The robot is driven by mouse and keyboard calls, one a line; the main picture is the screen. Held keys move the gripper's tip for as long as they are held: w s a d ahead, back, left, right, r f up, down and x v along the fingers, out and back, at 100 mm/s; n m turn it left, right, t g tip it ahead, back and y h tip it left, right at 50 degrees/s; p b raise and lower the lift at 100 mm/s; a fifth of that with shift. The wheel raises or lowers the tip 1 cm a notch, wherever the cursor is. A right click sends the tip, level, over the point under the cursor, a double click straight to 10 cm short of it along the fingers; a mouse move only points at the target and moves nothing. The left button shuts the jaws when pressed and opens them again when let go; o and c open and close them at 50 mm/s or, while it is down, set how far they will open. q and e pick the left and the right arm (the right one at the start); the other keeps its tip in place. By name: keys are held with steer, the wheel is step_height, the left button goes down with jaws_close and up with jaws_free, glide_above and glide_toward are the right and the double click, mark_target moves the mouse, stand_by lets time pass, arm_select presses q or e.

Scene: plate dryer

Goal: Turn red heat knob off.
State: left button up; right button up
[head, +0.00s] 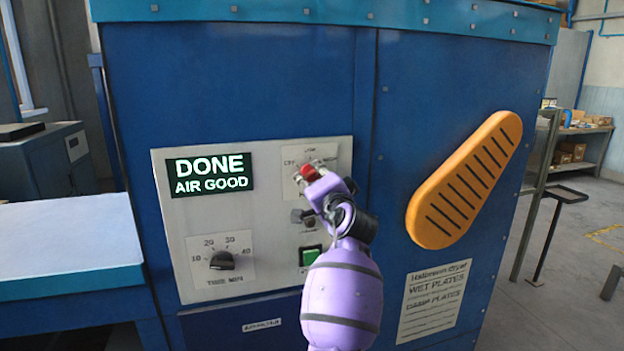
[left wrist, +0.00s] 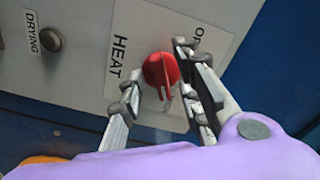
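The red heat knob (head: 309,172) is on the light control panel of the blue dryer in the head view. It also shows in the left wrist view (left wrist: 160,72) on a plate marked HEAT, with its ridge pointing down and slightly right. My left gripper (head: 314,184) is at the knob and hides part of its dial in the head view. In the left wrist view its two fingers (left wrist: 160,68) are apart, one on each side of the knob, with narrow gaps. Whether either finger touches it is hard to tell. My right gripper is not in view.
A display (head: 209,175) reads DONE, AIR GOOD. Below it is a black timer knob (head: 222,261). A green button (head: 310,256) sits close to my left wrist. A dark DRYING button (left wrist: 50,39) is left of the knob. An orange slotted cover (head: 465,180) is to the right.

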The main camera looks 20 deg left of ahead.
arm_select(q)
steer(key=shift+w+a, duration=0.25)
steer(key=shift+w, duration=0.15)
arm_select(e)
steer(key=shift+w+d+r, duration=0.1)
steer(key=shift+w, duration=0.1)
arm_select(q)
steer(key=shift+c, duration=0.5)
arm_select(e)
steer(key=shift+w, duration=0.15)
